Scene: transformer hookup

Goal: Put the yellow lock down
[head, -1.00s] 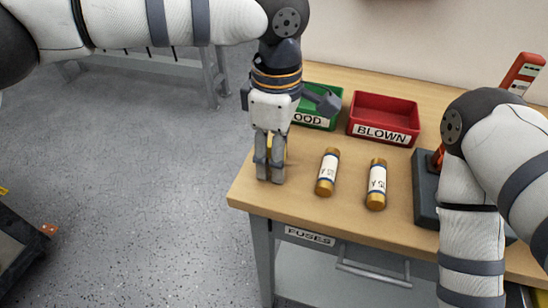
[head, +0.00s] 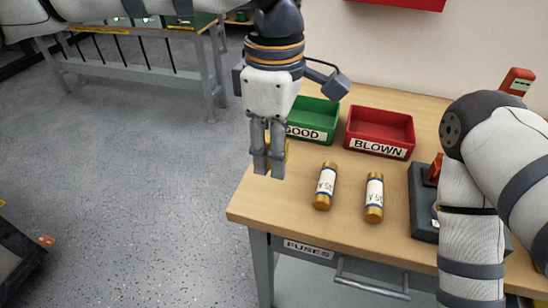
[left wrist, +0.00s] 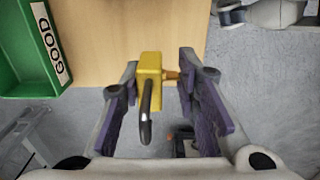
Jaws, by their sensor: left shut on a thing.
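The yellow lock (left wrist: 150,68), with a dark curved shackle, sits between the fingers of my left gripper (left wrist: 158,100) in the left wrist view. My left gripper is shut on it. In the head view my left gripper (head: 268,163) points down over the left end of the wooden bench (head: 275,205), in front of the green bin. Only a sliver of the lock (head: 287,148) shows there behind the fingers. I cannot tell the gap between the lock and the bench top. My right arm is at the right, but its gripper is not visible.
A green GOOD bin (head: 313,113) and a red BLOWN bin (head: 381,125) stand at the back. A dark device (head: 422,205) is beside my right arm. Bare bench surrounds the fuses.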

